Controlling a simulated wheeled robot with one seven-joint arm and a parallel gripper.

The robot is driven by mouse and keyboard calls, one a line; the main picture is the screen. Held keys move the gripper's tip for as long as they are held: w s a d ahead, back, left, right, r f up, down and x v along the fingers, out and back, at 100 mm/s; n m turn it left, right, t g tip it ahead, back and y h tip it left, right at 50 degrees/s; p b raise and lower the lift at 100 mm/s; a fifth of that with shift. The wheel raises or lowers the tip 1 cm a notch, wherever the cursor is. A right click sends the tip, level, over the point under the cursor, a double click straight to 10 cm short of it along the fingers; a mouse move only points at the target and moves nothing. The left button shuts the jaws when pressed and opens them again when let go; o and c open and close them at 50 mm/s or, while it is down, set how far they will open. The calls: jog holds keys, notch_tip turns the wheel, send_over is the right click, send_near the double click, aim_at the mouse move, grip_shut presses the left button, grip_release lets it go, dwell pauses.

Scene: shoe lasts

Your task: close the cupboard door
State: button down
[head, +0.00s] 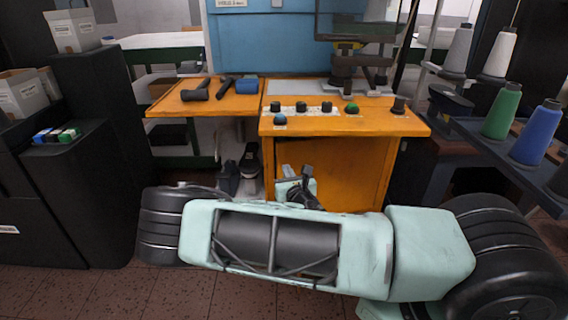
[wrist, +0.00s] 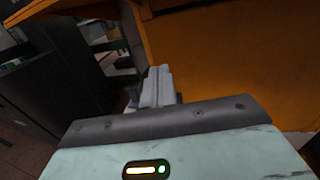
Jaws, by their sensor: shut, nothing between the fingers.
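The orange cupboard (head: 345,172) is under the right part of the orange workbench. Its front shows as a flat orange panel; my arm hides the lower part. I cannot tell how far the door stands open. In the wrist view a large orange panel (wrist: 225,60) fills the right side, with an upright edge to its left. My gripper (head: 296,172) is in front of the cupboard's left side in the head view. In the wrist view its fingers (wrist: 158,84) are together and empty, near the panel's left edge. I cannot tell whether they touch it.
The orange bench top (head: 400,122) carries knobs, and dark tools lie at its left. A black cabinet (head: 85,160) stands at the left. A rack with thread cones (head: 502,110) stands at the right. Shoes (head: 240,172) are on the floor left of the cupboard.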

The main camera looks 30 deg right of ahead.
aim_at(282, 158)
jog(key=shift+x, duration=2.4)
